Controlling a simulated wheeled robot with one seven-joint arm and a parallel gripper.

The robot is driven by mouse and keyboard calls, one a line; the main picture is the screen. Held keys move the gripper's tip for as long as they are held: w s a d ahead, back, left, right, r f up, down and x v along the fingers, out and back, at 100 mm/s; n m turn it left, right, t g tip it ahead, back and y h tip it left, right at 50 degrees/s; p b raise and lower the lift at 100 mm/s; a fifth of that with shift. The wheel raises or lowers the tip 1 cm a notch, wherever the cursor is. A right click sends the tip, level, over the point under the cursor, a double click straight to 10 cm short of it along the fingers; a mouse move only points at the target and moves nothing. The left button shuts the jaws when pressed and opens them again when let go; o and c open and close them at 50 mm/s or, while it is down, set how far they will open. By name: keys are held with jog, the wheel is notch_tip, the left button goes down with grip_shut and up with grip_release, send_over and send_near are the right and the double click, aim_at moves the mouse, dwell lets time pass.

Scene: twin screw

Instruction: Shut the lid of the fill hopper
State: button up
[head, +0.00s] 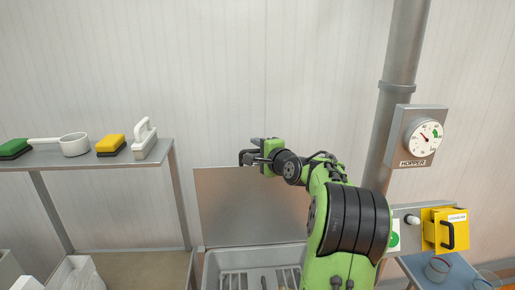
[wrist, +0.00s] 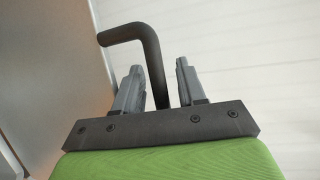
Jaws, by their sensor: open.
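The lid of the fill hopper is a flat grey metal panel (head: 240,212), standing raised at the back of the hopper (head: 213,268) in the head view. The hopper below it is open, with a slotted grate showing inside. My gripper (head: 247,157) is at the lid's top edge, open. In the wrist view the lid (wrist: 45,80) fills the left side, and a black bent handle (wrist: 152,45) reaches out from it. The handle runs between the two spread fingers of my gripper (wrist: 158,68). I cannot tell whether either finger touches it.
A shelf (head: 100,158) at left holds brushes and a white scoop (head: 75,145). At right are a pipe (head: 398,75), a HOPPER gauge (head: 421,137) and a yellow box (head: 445,230). A blue surface (head: 415,267) with glass vessels lies lower right.

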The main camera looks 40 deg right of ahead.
grip_shut()
dwell(0.5)
